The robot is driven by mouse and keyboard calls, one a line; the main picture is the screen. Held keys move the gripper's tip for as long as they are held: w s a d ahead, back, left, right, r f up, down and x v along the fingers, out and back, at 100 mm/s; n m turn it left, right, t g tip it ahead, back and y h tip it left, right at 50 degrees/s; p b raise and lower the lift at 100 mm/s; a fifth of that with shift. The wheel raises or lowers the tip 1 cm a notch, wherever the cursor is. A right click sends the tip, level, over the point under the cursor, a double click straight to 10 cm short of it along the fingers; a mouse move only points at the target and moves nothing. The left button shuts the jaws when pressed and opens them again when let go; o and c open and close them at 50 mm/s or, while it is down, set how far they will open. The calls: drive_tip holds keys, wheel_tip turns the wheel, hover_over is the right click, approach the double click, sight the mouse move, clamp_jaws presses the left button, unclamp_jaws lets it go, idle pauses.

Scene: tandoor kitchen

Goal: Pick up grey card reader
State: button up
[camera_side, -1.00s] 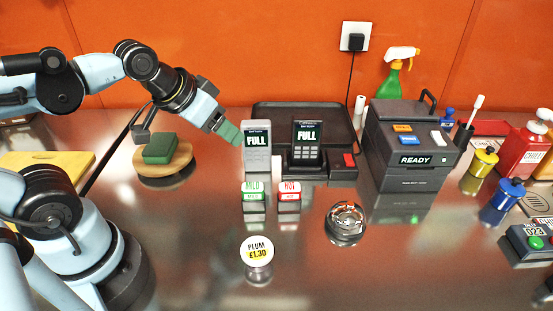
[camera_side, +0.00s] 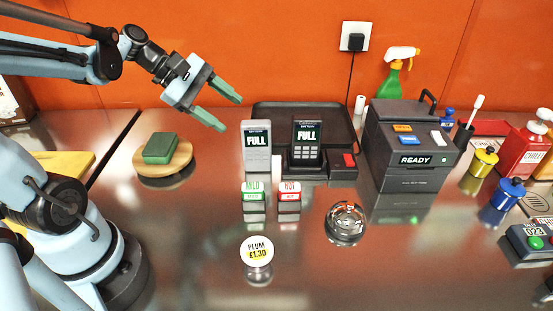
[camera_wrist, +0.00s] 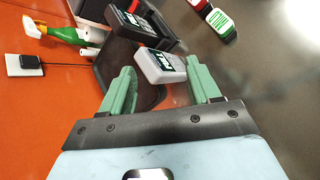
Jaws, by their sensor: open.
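The grey card reader (camera_side: 257,147) stands upright on the steel counter, left of a black card reader (camera_side: 307,143), its screen reading FULL. My gripper (camera_side: 232,111) is open and empty, above and to the left of the grey card reader, with its green fingers pointing down and right. In the wrist view the grey card reader (camera_wrist: 161,66) shows beyond and between the open fingertips of my gripper (camera_wrist: 164,80), apart from both. The black card reader (camera_wrist: 131,23) is just past it in that view.
A dark tray (camera_side: 277,108) lies behind the readers. MILD (camera_side: 251,190) and HOT (camera_side: 289,190) signs stand in front. A green block (camera_side: 160,147) rests on a wooden round at left. A dark READY box (camera_side: 410,140) stands right.

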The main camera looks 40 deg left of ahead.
drive_tip(key=a+r+n+t+h, duration=0.25)
drive_tip(key=a+n, duration=0.25)
drive_tip(key=n, duration=0.3)
approach(264, 128)
drive_tip(key=shift+t+h, duration=0.25)
drive_tip(key=x, duration=0.3)
drive_tip(key=a+f+x, duration=0.1)
drive_tip(key=x, duration=0.6)
drive_tip(key=shift+w+a+f, duration=0.15)
drive_tip(key=shift+w+f, duration=0.1)
drive_tip(key=shift+w, duration=0.15)
drive_tip(key=shift+c, duration=0.2)
clamp_jaws()
